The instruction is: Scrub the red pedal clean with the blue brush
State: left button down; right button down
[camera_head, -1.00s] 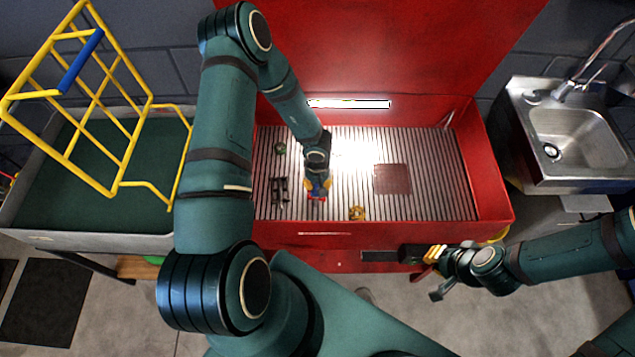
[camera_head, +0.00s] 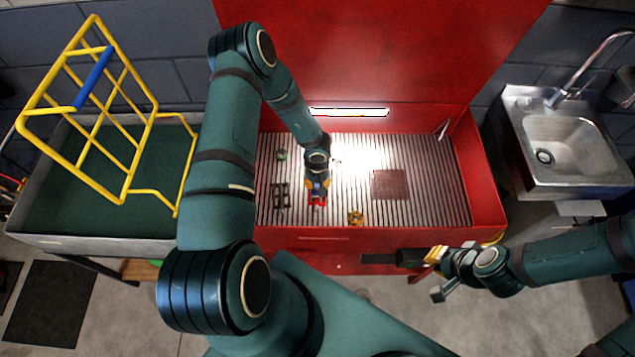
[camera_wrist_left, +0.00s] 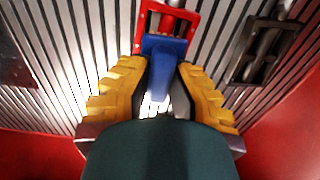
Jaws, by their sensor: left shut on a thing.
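The red pedal (camera_head: 317,201) lies on the ribbed floor of the red wash tray. It also shows in the left wrist view (camera_wrist_left: 185,13) as a red frame around a bar. My left gripper (camera_head: 317,188) is above the tray, shut on the blue brush (camera_wrist_left: 164,62). Its yellow fingers flank the brush handle. The brush head is at the near edge of the pedal frame and overlaps it in the wrist view; contact and bristles are hidden. My right gripper (camera_head: 438,274) hangs in front of the tray's front wall, away from the pedal; its jaw opening is unclear.
A black pedal (camera_head: 280,196) lies left of the red one, with a small green item (camera_head: 282,155) behind it. A brass-coloured part (camera_head: 356,217) and a brownish square plate (camera_head: 389,184) are on the right. Red walls (camera_head: 488,185) surround the tray.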

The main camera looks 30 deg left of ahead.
pick_arm(q)
jog(key=shift+s, duration=0.1)
jog(key=shift+s+d+b, duration=0.4)
jog(key=shift+s+d, duration=0.15)
jog(key=shift+s, duration=0.25)
jog(key=shift+s+d+b, duration=0.5)
jog(key=shift+s+b, duration=0.1)
jog(key=shift+s, duration=0.25)
jog(key=shift+w+a+r+p, duration=0.1)
jog(key=shift+w+r+p, duration=0.1)
jog(key=shift+p, duration=0.3)
jog(key=shift+w+a+f+p, duration=0.1)
jog(key=shift+w+a+p, duration=0.5)
jog(key=shift+p, duration=0.95)
jog(key=shift+w+a+f+p, duration=0.1)
jog(key=shift+w+a+p, duration=0.15)
jog(key=shift+w, duration=0.25)
jog(key=shift+w+a+p, duration=0.1)
jog(key=shift+w+p, duration=0.1)
jog(key=shift+w, duration=0.25)
jog(key=shift+s, duration=0.1)
